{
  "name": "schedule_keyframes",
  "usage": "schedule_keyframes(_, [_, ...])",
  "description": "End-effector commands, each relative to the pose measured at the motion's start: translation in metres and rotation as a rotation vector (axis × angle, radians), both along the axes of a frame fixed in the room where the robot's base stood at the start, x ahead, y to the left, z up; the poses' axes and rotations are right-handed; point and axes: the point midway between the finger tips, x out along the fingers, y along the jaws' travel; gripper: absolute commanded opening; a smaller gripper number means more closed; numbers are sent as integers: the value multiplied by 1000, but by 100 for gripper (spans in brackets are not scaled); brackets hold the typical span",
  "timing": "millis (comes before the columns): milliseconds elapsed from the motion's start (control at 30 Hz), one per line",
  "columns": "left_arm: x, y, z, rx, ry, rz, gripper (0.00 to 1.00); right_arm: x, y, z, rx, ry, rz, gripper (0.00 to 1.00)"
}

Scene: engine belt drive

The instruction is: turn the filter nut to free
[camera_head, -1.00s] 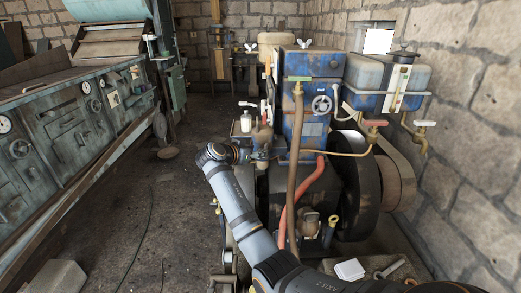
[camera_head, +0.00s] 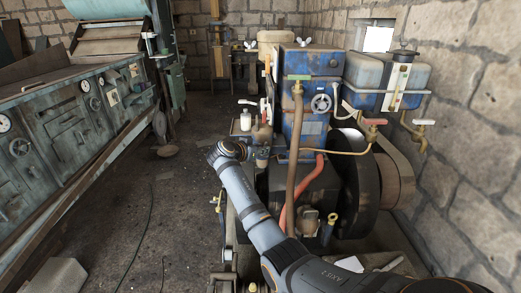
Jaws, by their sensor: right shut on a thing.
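My right arm comes in from the bottom right and reaches forward along the engine's left side. Its wrist is bent toward the engine, with the right gripper (camera_head: 254,154) at the small brass and dark filter fittings below the small shelf. The gripper is shut on what appears to be the filter nut, which is too small and too covered by the fingers to make out clearly. My left gripper is out of view.
The blue engine housing (camera_head: 325,75), a brown upright hose (camera_head: 296,130) and a red hose (camera_head: 284,212) stand just right of the gripper. A dark flywheel (camera_head: 357,190) is farther right.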

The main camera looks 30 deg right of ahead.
Motion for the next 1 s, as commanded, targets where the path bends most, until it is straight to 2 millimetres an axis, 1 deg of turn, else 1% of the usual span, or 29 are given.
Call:
schedule_keyframes(167, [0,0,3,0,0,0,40,-1,0,1,1,1,17,0])
schedule_keyframes(367, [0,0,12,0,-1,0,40,-3,-2,2,0,1,102,0])
schedule_keyframes(800, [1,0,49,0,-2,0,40,-7,-5,4,-2,4,424,0])
schedule_keyframes(1000, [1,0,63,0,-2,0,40,-8,-6,3,0,3,535,0])
